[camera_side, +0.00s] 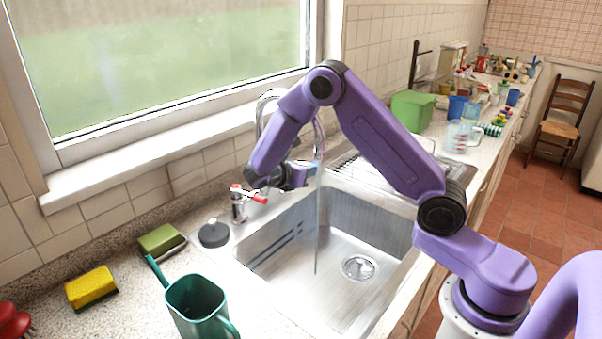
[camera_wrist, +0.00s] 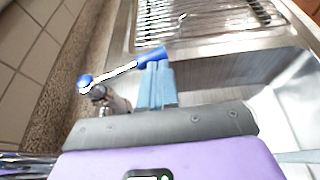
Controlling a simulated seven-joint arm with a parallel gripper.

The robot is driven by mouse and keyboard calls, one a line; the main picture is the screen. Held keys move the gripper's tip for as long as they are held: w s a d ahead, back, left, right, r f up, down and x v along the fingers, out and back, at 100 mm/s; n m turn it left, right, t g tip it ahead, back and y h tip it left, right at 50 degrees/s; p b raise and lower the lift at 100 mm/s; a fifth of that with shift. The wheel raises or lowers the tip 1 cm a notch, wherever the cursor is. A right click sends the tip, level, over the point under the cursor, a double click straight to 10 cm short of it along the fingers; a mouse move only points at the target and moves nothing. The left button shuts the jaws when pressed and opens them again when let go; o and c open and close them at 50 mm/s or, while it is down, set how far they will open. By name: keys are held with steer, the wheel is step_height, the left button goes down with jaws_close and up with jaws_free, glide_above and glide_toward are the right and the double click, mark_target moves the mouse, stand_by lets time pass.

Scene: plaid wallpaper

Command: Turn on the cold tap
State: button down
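The cold tap's blue lever (camera_wrist: 120,70) shows in the wrist view on a metal tap body (camera_wrist: 112,100). Its right end meets the tips of my gripper (camera_wrist: 155,68). My pale blue fingers are together, with no gap seen, and appear to touch the lever from the near side rather than grasp it. In the side view my gripper (camera_side: 312,164) is at the back of the sink, and my arm hides the cold tap. A thin bluish stream (camera_side: 317,225), apparently water, falls into the sink (camera_side: 345,205). The chrome spout (camera_side: 270,95) is partly hidden behind my arm.
A red-handled tap (camera_side: 240,203) stands left of my gripper. A dark plug (camera_side: 214,234), green sponge (camera_side: 160,240), yellow sponge (camera_side: 91,288) and teal watering can (camera_side: 196,303) are on the left counter. A drying rack (camera_wrist: 195,20) lies beyond the lever.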

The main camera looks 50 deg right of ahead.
steer(key=shift+s+d, duration=0.15)
steer(key=shift+d, duration=0.45)
steer(key=s+a+r, duration=0.3)
steer(key=a, duration=0.5)
steer(key=s+a+m+y, duration=0.2)
steer(key=s+a+y, duration=0.1)
steer(key=s, duration=0.7)
steer(key=s+a+r+m+y, duration=0.1)
steer(key=s+a+m+y, duration=0.1)
steer(key=s+y, duration=0.4)
steer(key=s+a+r+m+y, duration=0.1)
steer(key=s+a+y, duration=0.3)
steer(key=s, duration=1)
steer(key=shift+s+a+r+m+y, duration=0.15)
steer(key=shift+s+r+m+y, duration=0.1)
steer(key=shift+m+y, duration=0.25)
